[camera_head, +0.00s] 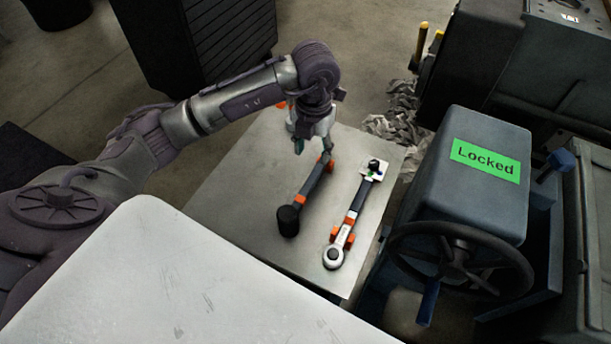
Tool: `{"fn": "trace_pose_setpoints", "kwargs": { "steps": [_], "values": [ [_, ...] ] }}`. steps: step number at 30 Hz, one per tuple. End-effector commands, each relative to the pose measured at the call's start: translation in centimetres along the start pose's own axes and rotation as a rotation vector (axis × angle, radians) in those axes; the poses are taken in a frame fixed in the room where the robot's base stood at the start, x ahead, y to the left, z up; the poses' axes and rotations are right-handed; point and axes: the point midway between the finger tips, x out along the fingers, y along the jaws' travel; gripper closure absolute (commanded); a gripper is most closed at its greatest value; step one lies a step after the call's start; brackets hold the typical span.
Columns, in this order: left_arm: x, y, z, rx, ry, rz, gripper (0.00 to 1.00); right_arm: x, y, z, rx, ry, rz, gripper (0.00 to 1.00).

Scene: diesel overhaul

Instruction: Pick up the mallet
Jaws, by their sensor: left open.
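The mallet (289,219) lies on a grey metal table (235,183), with its black head toward me and its grey and orange handle running up and to the right. My left gripper (312,150) points down at the far end of the handle. Its fingers are apart, and I cannot tell whether they touch the handle. My right gripper is not in view.
A ratchet-like tool (333,257) with orange parts lies just right of the mallet. A grey box labelled "Locked" (485,160) with a black handwheel (458,262) stands at the right. A pale surface (160,285) fills the near left. The table's left part is clear.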

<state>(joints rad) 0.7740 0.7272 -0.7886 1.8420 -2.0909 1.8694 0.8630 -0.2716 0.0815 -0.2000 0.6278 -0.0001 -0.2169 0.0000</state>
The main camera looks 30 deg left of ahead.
Motion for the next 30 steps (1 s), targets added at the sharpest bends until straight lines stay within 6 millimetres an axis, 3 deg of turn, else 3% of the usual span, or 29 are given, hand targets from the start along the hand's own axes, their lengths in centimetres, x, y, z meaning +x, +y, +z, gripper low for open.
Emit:
{"fn": "trace_pose_setpoints", "kwargs": {
  "steps": [9, 14, 21, 25, 30],
  "values": [
    [6.1, -0.1, -0.2, 0.002, 0.005, -0.002, 0.48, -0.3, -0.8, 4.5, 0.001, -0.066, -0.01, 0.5],
    [7.8, -0.1, -0.1, 0.001, 0.003, -0.002, 0.48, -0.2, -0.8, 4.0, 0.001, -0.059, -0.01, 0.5],
    [10.1, -0.1, -0.5, 0.002, 0.006, -0.002, 0.48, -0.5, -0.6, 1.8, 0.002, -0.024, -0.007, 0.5],
    [12.1, -0.1, -0.6, 0.001, 0.003, -0.003, 0.48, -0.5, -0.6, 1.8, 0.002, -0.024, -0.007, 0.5],
    [13.2, -0.1, -0.5, 0.003, 0.002, -0.003, 0.48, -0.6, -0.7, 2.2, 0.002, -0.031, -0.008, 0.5]
  ]
}}
